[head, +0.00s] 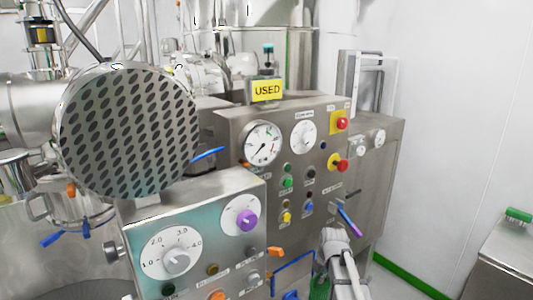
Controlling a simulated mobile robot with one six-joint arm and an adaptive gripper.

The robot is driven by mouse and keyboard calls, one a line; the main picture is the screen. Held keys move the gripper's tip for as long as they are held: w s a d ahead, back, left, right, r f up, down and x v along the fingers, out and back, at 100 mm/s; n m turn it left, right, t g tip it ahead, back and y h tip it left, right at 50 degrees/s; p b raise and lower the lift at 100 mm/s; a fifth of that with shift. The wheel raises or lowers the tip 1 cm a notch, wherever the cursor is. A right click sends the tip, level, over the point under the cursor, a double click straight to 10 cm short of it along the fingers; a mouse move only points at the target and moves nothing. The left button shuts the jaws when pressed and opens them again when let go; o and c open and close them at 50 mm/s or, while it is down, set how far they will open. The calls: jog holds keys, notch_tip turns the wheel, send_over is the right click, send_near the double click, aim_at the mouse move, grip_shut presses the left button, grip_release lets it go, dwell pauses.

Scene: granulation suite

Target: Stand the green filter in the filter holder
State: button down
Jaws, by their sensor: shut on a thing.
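My gripper cannot be made out in the head view. No filter can be told for sure, and I see no filter holder that I can name with certainty. A small green piece (518,214) with a pale lower edge lies on a metal cabinet top at the right edge; I cannot tell what it is. Another green, partly see-through piece (319,287) shows at the bottom, mostly hidden behind a pale jointed part.
A steel control panel (232,148) with gauges, buttons and a yellow USED sign (267,90) fills the middle. A lower dial box (185,215) and a perforated round disc (128,130) stand at left. The metal cabinet (500,262) is at lower right. Bare floor shows between.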

notch_tip(320, 180, up, 8)
jog(key=p, duration=0.6)
jog(key=shift+f, duration=0.2)
jog(key=shift+d, duration=0.1)
dwell(0.4)
